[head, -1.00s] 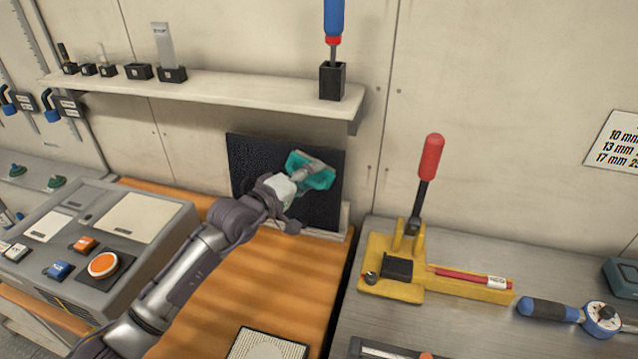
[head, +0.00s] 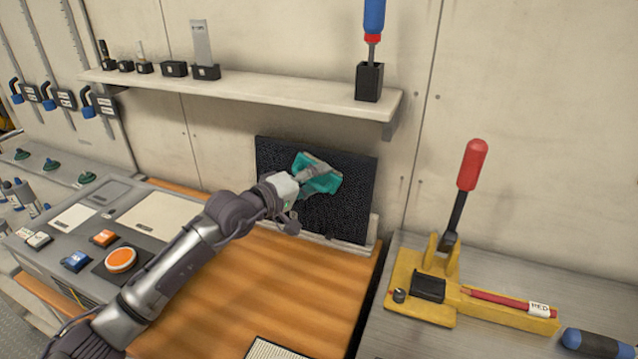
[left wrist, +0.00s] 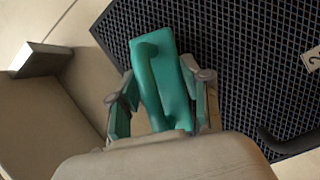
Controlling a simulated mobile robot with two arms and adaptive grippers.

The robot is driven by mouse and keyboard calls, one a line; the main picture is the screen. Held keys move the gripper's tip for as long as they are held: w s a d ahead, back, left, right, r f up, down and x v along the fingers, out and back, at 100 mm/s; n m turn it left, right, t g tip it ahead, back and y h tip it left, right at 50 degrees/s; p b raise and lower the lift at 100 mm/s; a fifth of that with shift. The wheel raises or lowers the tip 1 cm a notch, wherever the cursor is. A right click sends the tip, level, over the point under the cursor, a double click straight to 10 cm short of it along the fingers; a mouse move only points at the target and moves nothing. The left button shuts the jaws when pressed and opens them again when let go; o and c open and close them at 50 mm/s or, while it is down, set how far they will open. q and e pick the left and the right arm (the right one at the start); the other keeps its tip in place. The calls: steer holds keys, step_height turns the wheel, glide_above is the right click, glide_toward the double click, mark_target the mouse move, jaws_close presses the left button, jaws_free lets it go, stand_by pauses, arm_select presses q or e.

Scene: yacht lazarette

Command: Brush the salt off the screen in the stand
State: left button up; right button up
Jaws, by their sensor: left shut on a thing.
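The screen (head: 345,215) is a black mesh panel leaning upright against the back wall. It stands in a pale stand (head: 373,232) whose edge shows at the lower right. My left gripper (head: 303,177) is shut on a teal brush (head: 322,184), in front of the screen's upper middle. In the left wrist view the brush (left wrist: 160,75) lies between the fingers, with the mesh (left wrist: 250,50) behind it. I cannot tell whether the bristles touch the mesh, and I cannot make out salt. My right gripper is not in view.
A shelf (head: 240,88) with small holders juts out above the screen. A grey control panel (head: 150,225) stands at the left. A yellow jig with a red-handled lever (head: 472,165) stands at the right. The wooden bench (head: 290,285) is mostly clear.

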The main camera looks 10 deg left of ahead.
mark_target(313, 185)
arm_select(q)
steer(key=shift+s+r, duration=0.1)
steer(key=s, duration=0.1)
steer(key=s+p, duration=0.2)
steer(key=s, duration=0.1)
steer(key=shift+a+r, duration=0.25)
steer(key=shift+a, duration=0.15)
steer(key=shift+s+a, duration=0.15)
steer(key=shift+s, duration=0.75)
steer(key=shift+s+a+r+p, duration=0.15)
steer(key=shift+s+p, duration=0.15)
steer(key=shift+s, duration=0.4)
steer(key=shift+s+a+r+p, duration=0.15)
steer(key=shift+s+p, duration=0.1)
steer(key=shift+s, duration=0.45)
